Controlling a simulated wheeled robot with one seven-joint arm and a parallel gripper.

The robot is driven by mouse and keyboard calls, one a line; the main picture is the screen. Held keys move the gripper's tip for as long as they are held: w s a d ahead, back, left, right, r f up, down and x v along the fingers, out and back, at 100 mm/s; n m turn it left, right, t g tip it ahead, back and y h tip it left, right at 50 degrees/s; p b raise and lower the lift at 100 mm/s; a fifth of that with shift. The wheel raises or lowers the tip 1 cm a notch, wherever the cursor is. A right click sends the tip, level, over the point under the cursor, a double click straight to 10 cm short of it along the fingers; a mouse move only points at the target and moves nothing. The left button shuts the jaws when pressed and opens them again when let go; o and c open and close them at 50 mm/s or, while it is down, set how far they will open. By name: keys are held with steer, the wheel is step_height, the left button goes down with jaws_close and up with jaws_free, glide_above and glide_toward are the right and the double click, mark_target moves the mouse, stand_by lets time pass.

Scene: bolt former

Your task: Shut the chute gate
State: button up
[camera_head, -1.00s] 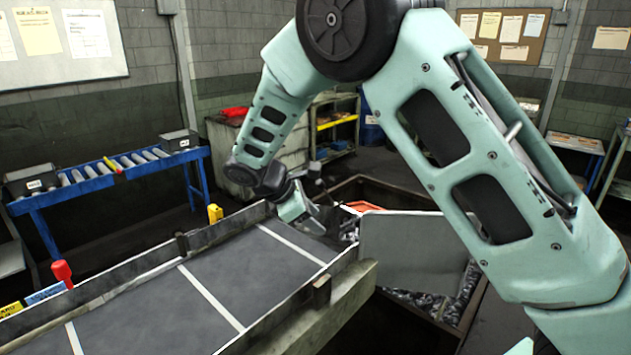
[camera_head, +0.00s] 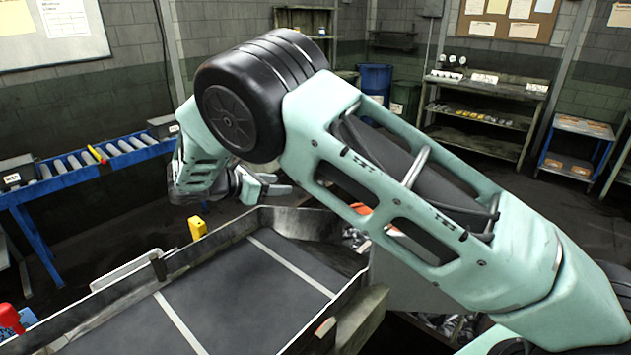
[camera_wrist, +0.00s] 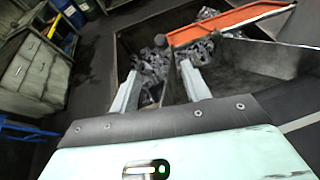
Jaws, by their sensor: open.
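The chute (camera_head: 245,290) is a dark tray with pale cross lines and raised side rails. A grey plate (camera_head: 410,290), apparently the gate, stands out at an angle from the end of the right rail, partly behind my arm. Another grey panel (camera_head: 295,222) rises at the chute's far left end; I cannot tell how the two join. My gripper (camera_head: 277,183) is open and empty, above and beyond the left rail's far end. In the wrist view its two fingers (camera_wrist: 158,90) are spread over a bin of metal pieces (camera_wrist: 205,60), with a grey panel (camera_wrist: 250,72) beside the right finger.
An orange bar (camera_wrist: 230,22) crosses above the bin. A yellow part (camera_head: 197,227) stands by the left rail and a red one (camera_head: 10,318) further left. A blue roller stand (camera_head: 90,170) is at the left. Shelves (camera_head: 485,105) stand at the back right.

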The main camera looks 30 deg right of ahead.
steer(key=p+x, duration=0.4)
steer(key=x, duration=0.8)
steer(key=shift+w+d+f+p, duration=0.1)
steer(key=shift+w+d+p, duration=0.05)
steer(key=shift+d+p, duration=0.25)
steer(key=shift+w+d+f, duration=0.15)
steer(key=shift+d+f, duration=0.2)
steer(key=shift+d, duration=0.2)
jaws_close()
